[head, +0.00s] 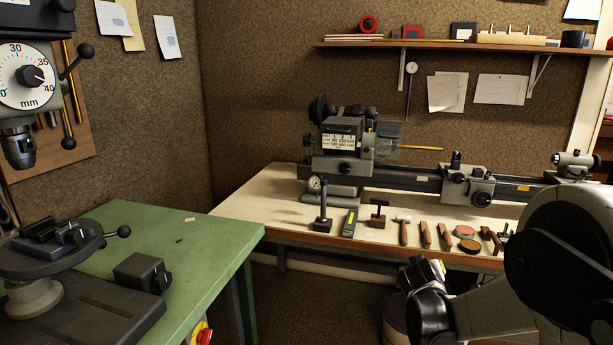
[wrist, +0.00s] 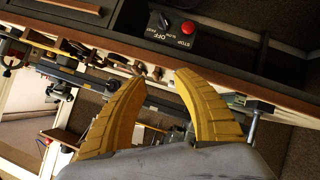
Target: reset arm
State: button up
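My gripper (wrist: 163,78) shows in the wrist view with two curved yellow fingers. The fingertips are apart and nothing is held between them. In the head view my arm (head: 560,250) reaches in from the right edge, in front of the right part of the workbench. My fingers cannot be made out in the head view.
A cream workbench (head: 262,204) carries a lathe (head: 345,145) and a front row of hand tools. A green table (head: 190,240) with a drill press (head: 30,80) stands at left. A wall shelf (head: 400,43) hangs behind. A red-button control box (wrist: 172,32) shows in the wrist view.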

jog(key=s+a+r+g+y, duration=0.1)
jog(key=s+a, duration=0.3)
jog(key=s, duration=0.7)
jog(key=s+a+r+g+y, duration=0.1)
jog(key=s+a, duration=0.4)
jog(key=s, duration=0.6)
jog(key=s+a+r+g+y, duration=0.1)
jog(key=s+a+r+y, duration=0.2)
jog(key=s, duration=0.9)
jog(key=shift+a+r+m+y, duration=0.2)
jog(key=shift+a+m+y, duration=0.1)
jog(key=shift+a, duration=0.55)
dwell(2.1)
